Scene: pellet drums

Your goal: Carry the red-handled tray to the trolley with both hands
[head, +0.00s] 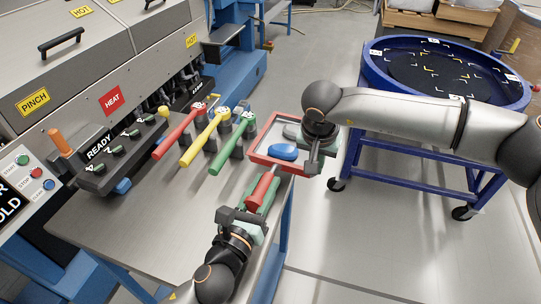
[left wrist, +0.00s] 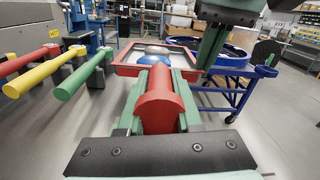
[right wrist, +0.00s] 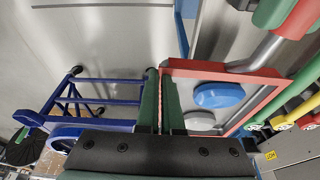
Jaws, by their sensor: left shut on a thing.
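The tray (head: 255,130) is shallow with a red rim and holds a blue lump and a pale grey lump. It is at the right edge of the bench; I cannot tell whether it touches the bench. My left gripper (head: 257,195) is shut on its red handle (left wrist: 160,100) at the near side. My right gripper (head: 312,160) is at the tray's right side; in the right wrist view its fingers (right wrist: 162,100) are close together along the rim (right wrist: 225,68). Whether they clamp it is hidden. The blue trolley (head: 375,150) with a round dark top stands to the right.
The bench (head: 150,215) carries red, yellow and green handled tools (head: 200,135) left of the tray. A grey machine (head: 60,75) stands behind it. Clear floor (head: 320,220) lies between bench and trolley.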

